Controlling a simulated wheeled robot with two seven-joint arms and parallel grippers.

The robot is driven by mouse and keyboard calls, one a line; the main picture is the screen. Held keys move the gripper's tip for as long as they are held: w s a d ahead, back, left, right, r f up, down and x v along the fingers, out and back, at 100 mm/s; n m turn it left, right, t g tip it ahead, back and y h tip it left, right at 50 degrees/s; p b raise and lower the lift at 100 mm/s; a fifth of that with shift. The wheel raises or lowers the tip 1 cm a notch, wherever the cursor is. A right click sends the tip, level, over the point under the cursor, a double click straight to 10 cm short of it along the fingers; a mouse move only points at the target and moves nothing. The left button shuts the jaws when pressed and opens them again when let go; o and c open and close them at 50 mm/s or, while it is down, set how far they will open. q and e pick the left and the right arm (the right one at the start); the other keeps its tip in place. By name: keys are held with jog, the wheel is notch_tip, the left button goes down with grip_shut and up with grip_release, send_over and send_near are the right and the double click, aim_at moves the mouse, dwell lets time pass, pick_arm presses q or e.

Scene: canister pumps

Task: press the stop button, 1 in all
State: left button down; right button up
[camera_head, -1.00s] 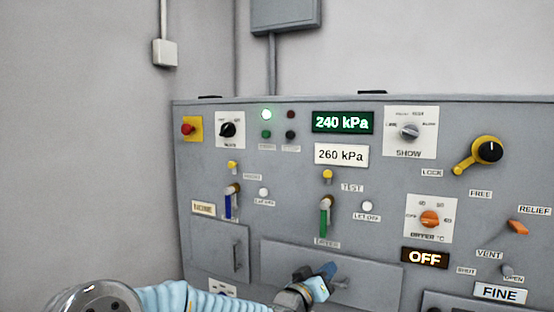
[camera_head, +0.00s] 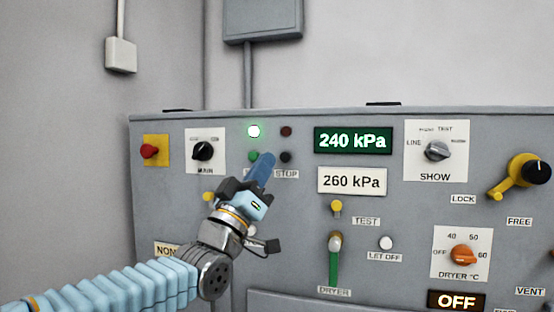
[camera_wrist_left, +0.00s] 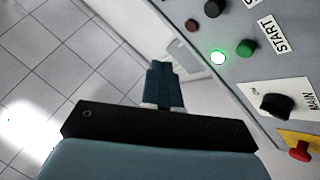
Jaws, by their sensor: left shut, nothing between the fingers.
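The stop button (camera_head: 286,157) is a small black round button above the STOP label (camera_head: 287,174) on the grey panel. In the left wrist view the fingertips (camera_wrist_left: 161,66) show apart from the buttons. My right gripper is not in view.
A lit green-white lamp (camera_head: 254,131) and a dark red lamp (camera_head: 286,131) sit above the buttons. The MAIN knob (camera_head: 203,151) and a red button on a yellow plate (camera_head: 149,152) are to the left. Displays reading 240 kPa (camera_head: 353,141) and 260 kPa (camera_head: 352,181) are to the right.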

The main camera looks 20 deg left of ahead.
aim_at(286, 157)
pick_arm(q)
jog(key=shift+w+d+p, duration=0.2)
jog(key=shift+w+p, duration=2.75)
jog(key=shift+w, duration=1.45)
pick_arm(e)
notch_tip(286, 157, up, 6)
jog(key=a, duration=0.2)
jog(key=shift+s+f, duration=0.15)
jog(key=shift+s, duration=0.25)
pick_arm(q)
jog(key=shift+w, duration=0.35)
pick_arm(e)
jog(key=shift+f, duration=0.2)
